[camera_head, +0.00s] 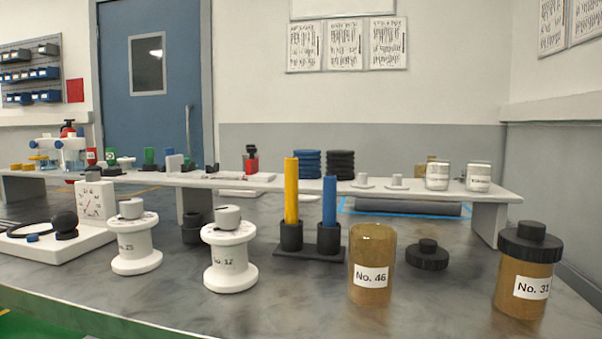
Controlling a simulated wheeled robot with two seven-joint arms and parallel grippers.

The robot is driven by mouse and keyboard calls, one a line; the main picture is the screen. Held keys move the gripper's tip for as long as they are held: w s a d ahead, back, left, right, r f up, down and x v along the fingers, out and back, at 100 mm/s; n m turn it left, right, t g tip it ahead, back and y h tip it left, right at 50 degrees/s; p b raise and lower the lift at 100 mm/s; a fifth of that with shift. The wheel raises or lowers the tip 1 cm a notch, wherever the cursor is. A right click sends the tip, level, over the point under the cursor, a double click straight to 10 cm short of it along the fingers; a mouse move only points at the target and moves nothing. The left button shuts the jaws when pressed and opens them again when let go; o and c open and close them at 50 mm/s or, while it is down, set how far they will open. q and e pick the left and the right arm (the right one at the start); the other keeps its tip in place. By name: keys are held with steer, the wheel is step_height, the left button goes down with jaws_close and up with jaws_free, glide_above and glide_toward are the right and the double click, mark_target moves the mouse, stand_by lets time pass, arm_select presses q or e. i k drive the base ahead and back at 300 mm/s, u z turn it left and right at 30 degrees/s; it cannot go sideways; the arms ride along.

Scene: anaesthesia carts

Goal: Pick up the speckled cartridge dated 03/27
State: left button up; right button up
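Two pale canisters with white labels stand side by side at the right end of the raised white shelf: a left canister (437,177) and a right canister (479,177). They look like the possible cartridges, with a faintly mottled surface. Their label print is too small to read, so I cannot tell which, if either, is dated 03/27. Neither of my grippers shows in the head view.
On the dark table stand a white spool No. 25 (135,242), spool No. 12 (230,262), open amber jar No. 46 (371,262), lidded amber jar No. 31 (526,275), a loose black lid (427,256) and a black holder (323,246) with yellow and blue rods. They stand in front of the shelf (290,184).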

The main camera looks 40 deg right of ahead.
mark_target(438, 171)
steer(key=u, duration=0.9)
steer(key=i, duration=1.1)
steer(key=z, duration=2.6)
